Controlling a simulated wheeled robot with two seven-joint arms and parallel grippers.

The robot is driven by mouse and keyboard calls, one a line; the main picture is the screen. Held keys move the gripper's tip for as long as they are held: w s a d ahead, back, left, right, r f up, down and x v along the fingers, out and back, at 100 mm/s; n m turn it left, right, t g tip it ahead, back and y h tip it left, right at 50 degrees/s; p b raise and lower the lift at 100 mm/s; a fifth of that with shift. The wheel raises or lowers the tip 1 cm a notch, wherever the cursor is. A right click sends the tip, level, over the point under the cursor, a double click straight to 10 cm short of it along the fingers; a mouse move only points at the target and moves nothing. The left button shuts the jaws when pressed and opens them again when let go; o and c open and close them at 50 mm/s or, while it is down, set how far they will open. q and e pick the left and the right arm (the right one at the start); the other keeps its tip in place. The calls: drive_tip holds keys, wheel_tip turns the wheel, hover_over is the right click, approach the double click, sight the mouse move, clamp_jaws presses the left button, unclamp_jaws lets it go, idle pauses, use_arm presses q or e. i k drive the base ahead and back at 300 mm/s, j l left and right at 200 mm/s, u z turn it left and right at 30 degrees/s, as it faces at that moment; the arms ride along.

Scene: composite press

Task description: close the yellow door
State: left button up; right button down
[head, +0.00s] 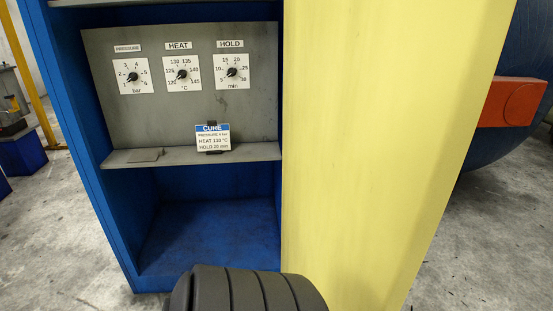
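The yellow door (375,140) is a tall pale yellow panel filling the right middle of the head view. It stands beside the opening of a blue cabinet (78,150), covering its right part, while the left part of the interior shows. The door's top and bottom ends are outside the view, and no handle shows on it. Neither of my grippers is in view. A dark ribbed part at the bottom middle seems to be mine.
Inside the cabinet is a grey panel with three dials, PRESSURE (133,76), HEAT (182,74) and HOLD (232,71). A CURE card (212,138) stands on the grey shelf (255,152). A dark blue rounded body with an orange block (510,102) is at right. Concrete floor is open lower right.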

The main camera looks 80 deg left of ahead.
sight(384, 101)
drive_tip(key=i+l+u, duration=0.1)
drive_tip(key=u, duration=0.4)
drive_tip(key=i+l+u, duration=0.2)
drive_tip(key=u, duration=0.25)
drive_tip(key=i+l+u, duration=0.15)
drive_tip(key=u, duration=0.35)
drive_tip(key=l+u, duration=0.35)
drive_tip(key=u, duration=0.15)
drive_tip(key=l+u, duration=0.3)
drive_tip(key=u, duration=0.2)
drive_tip(key=l+u, duration=0.3)
drive_tip(key=u, duration=0.15)
drive_tip(key=l+u, duration=0.25)
drive_tip(key=u, duration=0.25)
